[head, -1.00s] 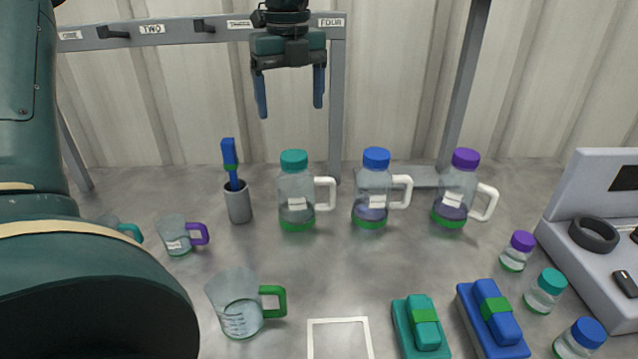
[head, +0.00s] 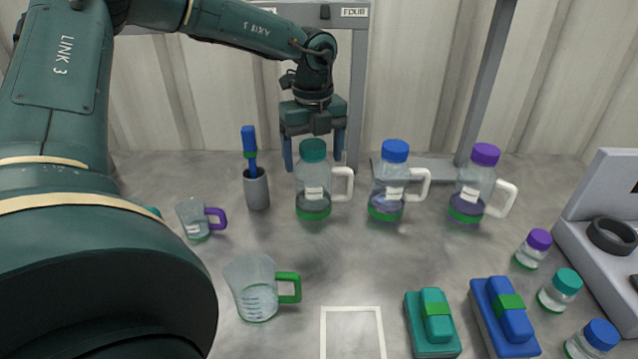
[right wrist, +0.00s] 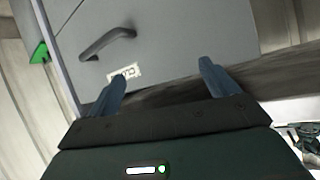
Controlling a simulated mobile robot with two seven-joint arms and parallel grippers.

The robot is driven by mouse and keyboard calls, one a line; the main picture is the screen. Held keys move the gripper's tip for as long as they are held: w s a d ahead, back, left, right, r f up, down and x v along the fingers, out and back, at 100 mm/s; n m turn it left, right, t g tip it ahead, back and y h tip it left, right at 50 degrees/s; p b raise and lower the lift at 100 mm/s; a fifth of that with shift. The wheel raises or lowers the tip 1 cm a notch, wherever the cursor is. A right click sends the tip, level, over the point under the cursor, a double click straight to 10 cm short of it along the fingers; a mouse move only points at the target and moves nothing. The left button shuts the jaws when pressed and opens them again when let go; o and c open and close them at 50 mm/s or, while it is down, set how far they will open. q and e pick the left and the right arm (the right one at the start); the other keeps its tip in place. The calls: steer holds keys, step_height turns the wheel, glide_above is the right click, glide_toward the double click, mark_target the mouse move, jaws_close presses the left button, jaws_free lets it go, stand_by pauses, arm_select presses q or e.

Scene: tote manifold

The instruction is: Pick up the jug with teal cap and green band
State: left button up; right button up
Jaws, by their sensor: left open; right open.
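The jug with teal cap and green band (head: 313,185) stands upright on the table in the head view, with a white handle on its right side and a white label. My left gripper (head: 314,160) is open with its fingers pointing down. It is behind the jug's cap in the picture, and the cap and body hide part of the space between the fingers. I cannot tell whether the fingers touch the jug. My right gripper (right wrist: 164,85) is open and empty in the right wrist view, in front of a grey drawer front (right wrist: 150,45) with a handle.
A blue-capped jug (head: 388,185) and a purple-capped jug (head: 475,188) stand to the right. A grey cup with a blue brush (head: 256,188) stands close on the left. Measuring cups (head: 254,290), small jars (head: 560,290) and teal and blue cases (head: 432,325) are nearer. A grey frame post (head: 358,90) rises behind.

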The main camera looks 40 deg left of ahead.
arm_select(q)
steer(key=shift+f, duration=0.1)
steer(key=c, duration=1.5)
